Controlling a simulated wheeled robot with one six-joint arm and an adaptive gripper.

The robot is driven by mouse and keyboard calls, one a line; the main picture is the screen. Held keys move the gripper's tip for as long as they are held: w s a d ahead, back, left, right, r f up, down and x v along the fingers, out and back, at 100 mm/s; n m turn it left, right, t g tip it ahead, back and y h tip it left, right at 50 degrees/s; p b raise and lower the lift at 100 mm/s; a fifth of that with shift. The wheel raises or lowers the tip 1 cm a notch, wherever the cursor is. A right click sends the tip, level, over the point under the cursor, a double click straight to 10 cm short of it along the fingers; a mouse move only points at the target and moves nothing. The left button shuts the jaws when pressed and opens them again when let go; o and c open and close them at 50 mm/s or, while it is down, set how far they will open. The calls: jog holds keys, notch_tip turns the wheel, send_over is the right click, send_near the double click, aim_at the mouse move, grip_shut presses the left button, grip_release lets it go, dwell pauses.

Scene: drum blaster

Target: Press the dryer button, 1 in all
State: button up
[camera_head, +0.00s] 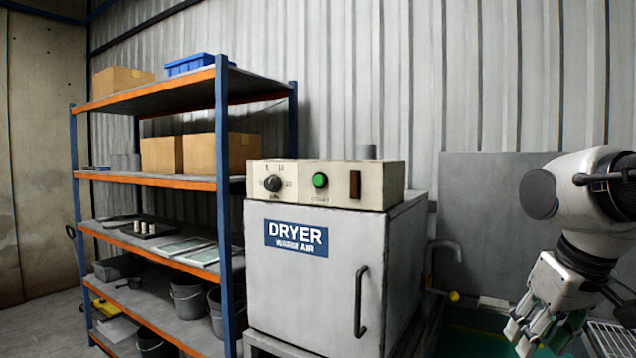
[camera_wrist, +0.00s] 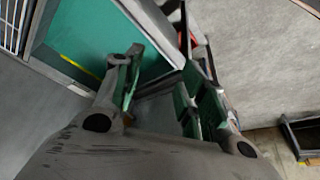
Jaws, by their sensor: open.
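The dryer (camera_head: 310,270) is a grey cabinet with a blue "DRYER" sign and a dark door handle, in the middle of the head view. Its cream control panel on top holds a round green button (camera_head: 320,180), with a black dial (camera_head: 273,183) to its left and a dark reddish-brown switch (camera_head: 354,184) to its right. My gripper (camera_head: 535,335) hangs at the lower right, well right of the dryer and below the panel, pointing down. In the wrist view my gripper (camera_wrist: 160,95) has its green-padded fingers apart, with nothing held between them. The button does not show in the wrist view.
A blue and orange shelf (camera_head: 150,180) with boxes and buckets stands left of the dryer. The space before the control panel looks clear.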

grip_shut()
dwell(1.1)
